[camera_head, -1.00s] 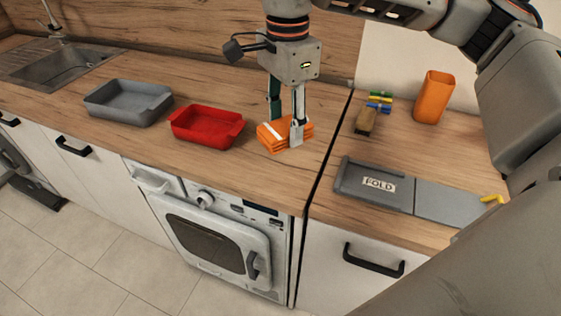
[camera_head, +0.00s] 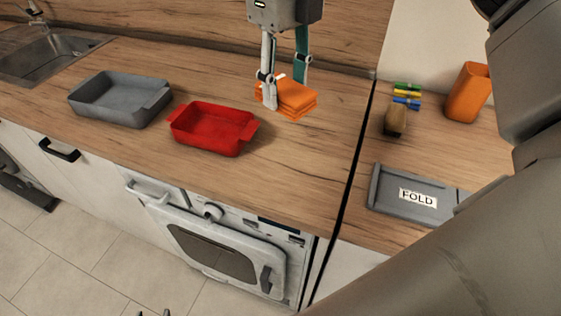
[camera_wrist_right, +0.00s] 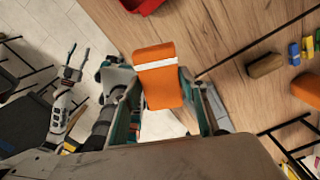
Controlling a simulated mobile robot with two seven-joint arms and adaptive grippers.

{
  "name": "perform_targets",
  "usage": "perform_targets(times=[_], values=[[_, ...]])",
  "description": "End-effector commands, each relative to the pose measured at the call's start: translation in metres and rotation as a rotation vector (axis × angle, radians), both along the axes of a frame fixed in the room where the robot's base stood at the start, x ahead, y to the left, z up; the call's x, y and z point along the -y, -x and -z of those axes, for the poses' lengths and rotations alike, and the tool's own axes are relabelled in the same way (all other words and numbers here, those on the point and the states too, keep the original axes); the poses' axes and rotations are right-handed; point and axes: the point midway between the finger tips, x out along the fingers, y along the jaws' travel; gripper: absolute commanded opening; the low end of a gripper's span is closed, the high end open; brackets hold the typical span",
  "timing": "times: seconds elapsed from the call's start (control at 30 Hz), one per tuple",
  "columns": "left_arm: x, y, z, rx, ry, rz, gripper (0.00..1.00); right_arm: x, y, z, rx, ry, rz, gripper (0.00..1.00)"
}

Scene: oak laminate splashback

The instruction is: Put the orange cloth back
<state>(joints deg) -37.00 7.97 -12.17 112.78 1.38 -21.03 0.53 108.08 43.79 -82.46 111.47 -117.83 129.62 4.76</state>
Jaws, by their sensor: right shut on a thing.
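The orange cloth (camera_head: 293,99) is a folded stack with a white stripe, up and to the right of the red tray in the head view. My right gripper (camera_head: 283,88) points down and is shut on it. In the right wrist view the cloth (camera_wrist_right: 158,90) sits between the two fingers of my right gripper (camera_wrist_right: 160,98). It appears raised off the worktop, but the gap is hard to judge. My left gripper (camera_wrist_right: 74,60) shows at the left of the right wrist view, away from the cloth, with its fingers apart and nothing between them.
A red tray (camera_head: 213,130) and a grey tray (camera_head: 120,100) stand on the wooden worktop. Right of the dark seam are a grey FOLD board (camera_head: 405,208), a brown brush (camera_head: 396,118), coloured pegs (camera_head: 406,97) and an orange container (camera_head: 467,93). The worktop before the cloth is bare.

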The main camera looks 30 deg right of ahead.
Motion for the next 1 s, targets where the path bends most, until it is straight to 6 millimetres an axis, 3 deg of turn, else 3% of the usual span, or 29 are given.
perform_targets(times=[0.5, 1.0], values=[[0.0, 0.009, 0.018, -0.024, -0.004, 0.002, 0.4, 0.0, 0.001, 0.122, -0.006, 0.0, -0.001, 0.25], [0.0, 0.005, 0.015, -0.014, -0.002, 0.001, 0.4, 0.0, 0.001, 0.174, -0.004, 0.0, -0.001, 0.25]])
